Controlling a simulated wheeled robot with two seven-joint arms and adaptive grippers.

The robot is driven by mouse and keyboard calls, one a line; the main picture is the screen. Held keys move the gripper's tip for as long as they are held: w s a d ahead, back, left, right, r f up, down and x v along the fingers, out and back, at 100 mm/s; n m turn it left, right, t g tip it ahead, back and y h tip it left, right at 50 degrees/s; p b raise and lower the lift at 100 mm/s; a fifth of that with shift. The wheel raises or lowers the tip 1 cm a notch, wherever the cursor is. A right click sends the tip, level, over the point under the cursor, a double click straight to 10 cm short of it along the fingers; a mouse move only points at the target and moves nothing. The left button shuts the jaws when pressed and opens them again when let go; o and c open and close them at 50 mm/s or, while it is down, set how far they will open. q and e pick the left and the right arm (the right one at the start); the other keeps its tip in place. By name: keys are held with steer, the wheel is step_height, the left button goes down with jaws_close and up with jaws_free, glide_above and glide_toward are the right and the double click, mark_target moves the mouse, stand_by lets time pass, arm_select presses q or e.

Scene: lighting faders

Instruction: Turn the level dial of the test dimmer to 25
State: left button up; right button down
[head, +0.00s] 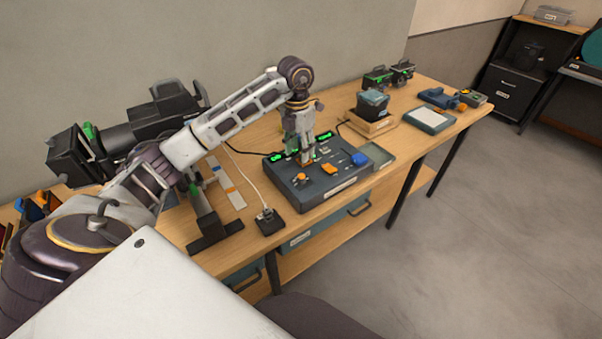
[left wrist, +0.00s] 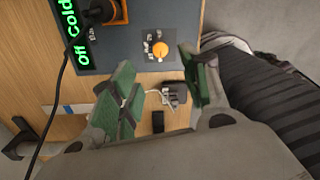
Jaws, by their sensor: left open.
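A dark control panel (head: 318,191) lies on the wooden bench, with lit green displays (head: 325,136) along its back. An orange dial (head: 300,178) is at its front left, an orange control (head: 329,169) near its middle and a blue knob (head: 360,159) at its right. I cannot tell which is the level dial, and the scales are too small to read. In the left wrist view one orange dial (left wrist: 160,49) shows beyond the fingers, near a display reading "Off" and "Cold" (left wrist: 75,30). My left gripper (head: 305,160) is open and empty, pointing down over the panel's back left.
A small black box with a cable (head: 269,221) sits left of the panel, near a dark stand (head: 208,228). A shallow tray (head: 378,154) adjoins the panel's right. A wooden block with a dark device (head: 372,112) stands behind. The bench's front edge is close to the panel.

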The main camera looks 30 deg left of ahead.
mark_target(301, 176)
arm_select(q)
steer(key=shift+d+f+p, duration=0.15)
steer(key=shift+f+p, duration=0.15)
steer(key=shift+f, duration=2.25)
steer(key=shift+d+f+p, duration=0.1)
steer(key=shift+f+p, duration=0.2)
steer(key=shift+f, duration=2.2)
steer(key=shift+c, duration=0.3)
jaws_close()
